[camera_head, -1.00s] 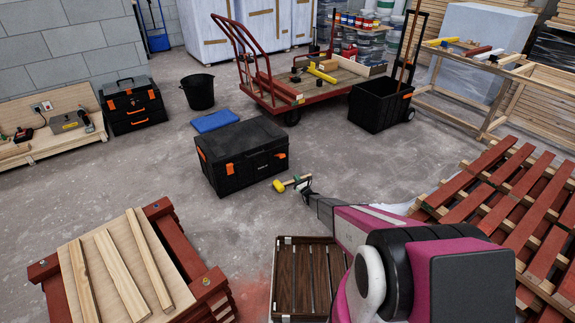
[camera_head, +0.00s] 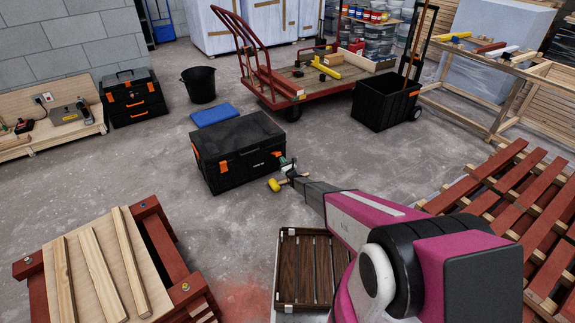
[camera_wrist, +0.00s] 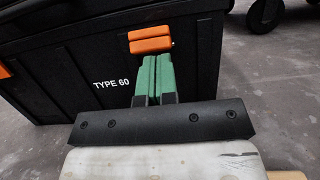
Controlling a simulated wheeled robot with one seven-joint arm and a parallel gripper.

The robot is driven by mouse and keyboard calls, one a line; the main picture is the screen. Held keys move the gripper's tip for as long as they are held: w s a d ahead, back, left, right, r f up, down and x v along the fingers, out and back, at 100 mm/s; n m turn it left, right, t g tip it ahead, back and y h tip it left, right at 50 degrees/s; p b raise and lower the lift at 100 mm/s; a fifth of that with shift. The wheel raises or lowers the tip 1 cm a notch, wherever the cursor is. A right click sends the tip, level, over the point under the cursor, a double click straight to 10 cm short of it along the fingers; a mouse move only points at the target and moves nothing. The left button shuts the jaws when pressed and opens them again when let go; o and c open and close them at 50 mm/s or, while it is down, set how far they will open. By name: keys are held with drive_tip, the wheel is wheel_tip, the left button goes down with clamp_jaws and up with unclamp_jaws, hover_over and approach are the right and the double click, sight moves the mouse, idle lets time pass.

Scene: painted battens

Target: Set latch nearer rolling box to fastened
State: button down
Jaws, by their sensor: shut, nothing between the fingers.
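A black storage box (camera_head: 240,142) marked TYPE 60 sits on the floor, with orange latches on its front. The left latch (camera_head: 224,167) also shows at the left edge of the wrist view (camera_wrist: 5,70). The right latch (camera_wrist: 150,46), on the side nearer the black rolling box (camera_head: 385,104), appears as two stacked orange pieces. I cannot tell whether it is fastened. My gripper (camera_head: 287,161) is at the front right of the storage box. Its green fingers (camera_wrist: 152,60) are shut together, empty, with tips just below or at the right latch; contact is unclear.
A blue lid (camera_head: 214,115) lies behind the storage box. A red cart (camera_head: 310,92) stands farther back. A slatted brown crate (camera_head: 283,290) and red pallets (camera_head: 490,190) are nearer. Floor left of the box is clear.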

drive_tip(key=shift+w+a+r, duration=0.1)
drive_tip(key=shift+r, duration=0.05)
drive_tip(key=shift+r, duration=0.1)
idle(0.3)
drive_tip(key=shift+r+g+h, duration=0.25)
drive_tip(key=shift+g+h, duration=0.15)
drive_tip(key=shift+g, duration=0.2)
